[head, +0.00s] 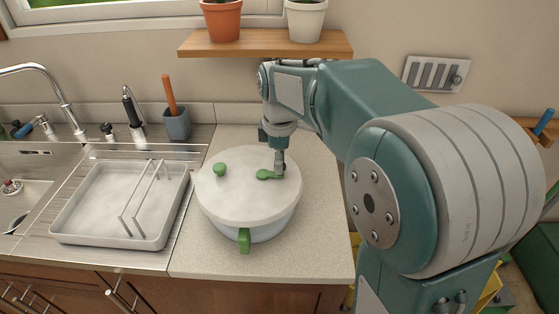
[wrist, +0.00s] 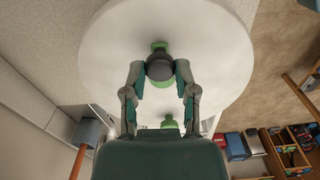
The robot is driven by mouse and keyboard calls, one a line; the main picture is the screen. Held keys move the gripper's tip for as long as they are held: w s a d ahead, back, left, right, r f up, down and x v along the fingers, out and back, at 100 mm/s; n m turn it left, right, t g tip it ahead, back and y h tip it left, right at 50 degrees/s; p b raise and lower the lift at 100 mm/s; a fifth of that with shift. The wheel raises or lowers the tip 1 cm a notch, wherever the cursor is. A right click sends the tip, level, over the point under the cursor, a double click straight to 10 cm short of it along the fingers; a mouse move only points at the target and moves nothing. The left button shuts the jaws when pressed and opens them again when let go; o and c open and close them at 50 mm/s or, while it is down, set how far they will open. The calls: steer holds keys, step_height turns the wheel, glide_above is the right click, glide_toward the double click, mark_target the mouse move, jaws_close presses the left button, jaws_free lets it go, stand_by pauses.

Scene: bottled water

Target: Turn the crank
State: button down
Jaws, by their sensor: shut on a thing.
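A round pot-like container with a pale lid (head: 248,200) stands on the counter in the head view. The lid also fills much of the wrist view (wrist: 225,60). A green crank (head: 264,174) lies on the lid right of its middle. My gripper (head: 279,172) reaches down to the crank from above. In the wrist view my gripper (wrist: 159,72) has its fingers on both sides of the crank's dark and green knob (wrist: 160,66), shut on it. A second green knob (head: 220,169) stands on the lid's left side. A green side handle (head: 244,240) sticks out at the front.
A pale dish tray (head: 85,225) with two rails lies left of the container, beside the sink (head: 25,185). A blue-grey cup (head: 177,124) stands at the back. A wooden shelf (head: 265,44) with two pots hangs above. Bare counter (head: 325,215) lies to the right.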

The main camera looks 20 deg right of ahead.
steer(key=shift+s+f+m, duration=0.1)
steer(key=shift+s+m, duration=0.1)
steer(key=shift+m, duration=0.2)
